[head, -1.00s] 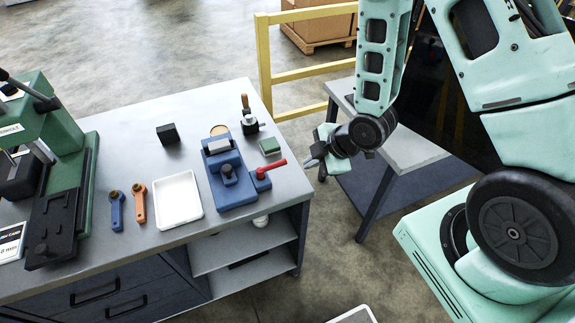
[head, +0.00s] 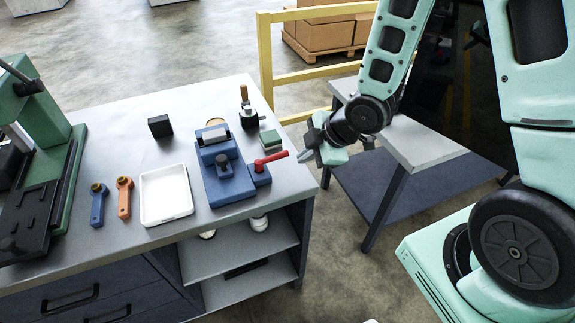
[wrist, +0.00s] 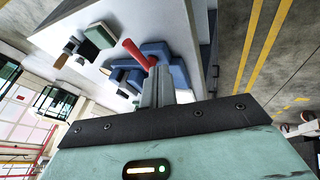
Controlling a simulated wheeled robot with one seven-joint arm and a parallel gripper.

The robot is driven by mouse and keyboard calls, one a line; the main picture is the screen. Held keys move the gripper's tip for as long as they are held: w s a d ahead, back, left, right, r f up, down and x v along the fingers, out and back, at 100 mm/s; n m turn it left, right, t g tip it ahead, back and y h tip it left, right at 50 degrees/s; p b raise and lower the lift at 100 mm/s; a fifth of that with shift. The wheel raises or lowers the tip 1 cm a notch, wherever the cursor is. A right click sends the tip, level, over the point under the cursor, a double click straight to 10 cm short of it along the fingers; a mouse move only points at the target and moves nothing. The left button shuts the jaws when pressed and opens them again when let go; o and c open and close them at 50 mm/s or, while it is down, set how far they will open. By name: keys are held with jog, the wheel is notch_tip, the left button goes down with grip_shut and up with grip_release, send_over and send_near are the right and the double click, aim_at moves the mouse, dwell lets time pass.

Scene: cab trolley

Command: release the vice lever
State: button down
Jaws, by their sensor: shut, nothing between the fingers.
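The blue vice (head: 222,172) stands near the right end of the grey bench top. Its lever has a red handle (head: 271,157) on the vice's right side, pointing right toward the bench edge. In the wrist view the red lever (wrist: 136,53) and the blue vice (wrist: 178,72) show just beyond the fingers. My gripper (head: 305,156) is shut and empty, right of the lever's tip and apart from it, past the bench edge. In the wrist view the closed fingers (wrist: 158,88) overlap part of the vice.
Left of the vice are a white tray (head: 166,214), an orange wrench (head: 124,198), a blue wrench (head: 98,204) and a green press (head: 45,120). A black block (head: 160,127) and a green block (head: 270,140) lie behind. A side table (head: 425,150) and yellow rail stand right.

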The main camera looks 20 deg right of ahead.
aim_at(272, 160)
jog(key=b+x, duration=0.4)
jog(key=x, duration=0.2)
jog(key=shift+s+d, duration=0.15)
jog(key=w+p, duration=0.1)
jog(key=w, duration=0.2)
jog(key=shift+w+f, duration=0.1)
jog(key=shift+f, duration=0.05)
jog(key=shift+w+f, duration=0.2)
jog(key=shift+w, duration=0.3)
